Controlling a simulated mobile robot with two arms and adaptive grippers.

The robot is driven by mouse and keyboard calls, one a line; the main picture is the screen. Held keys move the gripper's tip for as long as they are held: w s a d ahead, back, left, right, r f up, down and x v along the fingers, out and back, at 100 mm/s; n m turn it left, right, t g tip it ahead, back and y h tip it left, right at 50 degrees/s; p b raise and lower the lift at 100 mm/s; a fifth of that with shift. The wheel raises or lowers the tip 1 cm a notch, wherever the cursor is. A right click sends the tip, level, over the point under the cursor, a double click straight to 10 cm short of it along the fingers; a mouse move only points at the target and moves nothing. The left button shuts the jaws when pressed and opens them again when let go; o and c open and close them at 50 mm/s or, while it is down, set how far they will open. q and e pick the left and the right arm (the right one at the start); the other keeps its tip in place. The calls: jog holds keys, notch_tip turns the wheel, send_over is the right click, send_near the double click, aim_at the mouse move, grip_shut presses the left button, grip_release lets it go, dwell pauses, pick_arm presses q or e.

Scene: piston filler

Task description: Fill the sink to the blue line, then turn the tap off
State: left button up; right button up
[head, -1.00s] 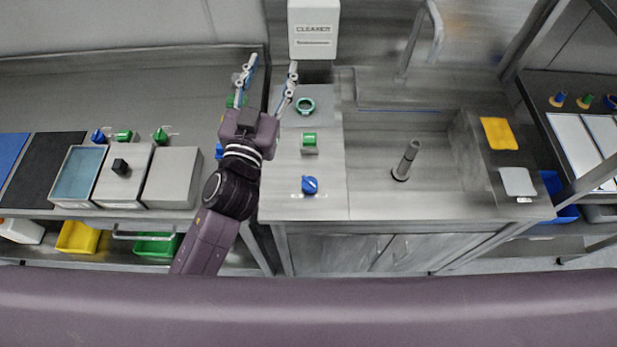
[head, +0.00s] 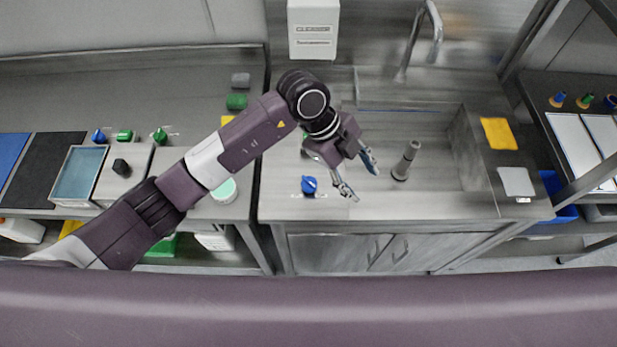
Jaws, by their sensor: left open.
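The sink (head: 440,185) is a steel basin right of the counter strip. A thin blue line (head: 405,110) runs along its back wall. A grey standpipe (head: 407,160) stands upright in the basin; I cannot make out a water surface. The curved steel spout (head: 432,28) rises behind the sink, with no stream visible. A blue knob (head: 309,185) sits on the counter left of the basin. My left gripper (head: 360,178) is open and empty, above the basin's left edge, right of the blue knob and apart from it. My right gripper is not in view.
A white dispenser (head: 313,30) hangs on the back wall. A yellow cloth (head: 498,133) and a grey pad (head: 516,181) lie right of the sink. Green (head: 237,102) and grey (head: 240,80) blocks lie on the left counter.

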aim_at(308, 182)
pick_arm(q)
jog(key=w+a+y, duration=0.1)
jog(key=a+y, duration=0.1)
jog(key=a, duration=0.1)
jog(key=w+a+f+n+t+y, duration=0.1)
jog(key=w+a, duration=0.1)
jog(key=a, duration=0.2)
jog(key=w+a+n+y, duration=0.1)
jog(key=a+y, duration=0.1)
jog(key=a, duration=0.2)
jog(key=shift+w+f+y, duration=0.25)
jog(key=shift+w+y, duration=0.05)
jog(key=shift+w, duration=0.1)
jog(key=shift+a+f, duration=0.15)
jog(key=shift+f, duration=0.05)
notch_tip(308, 182, down, 6)
jog(key=shift+f+p, duration=0.1)
jog(key=shift+p, duration=1.05)
jog(key=shift+f, duration=0.55)
jog(key=c, duration=1.2)
jog(key=shift+o, duration=0.2)
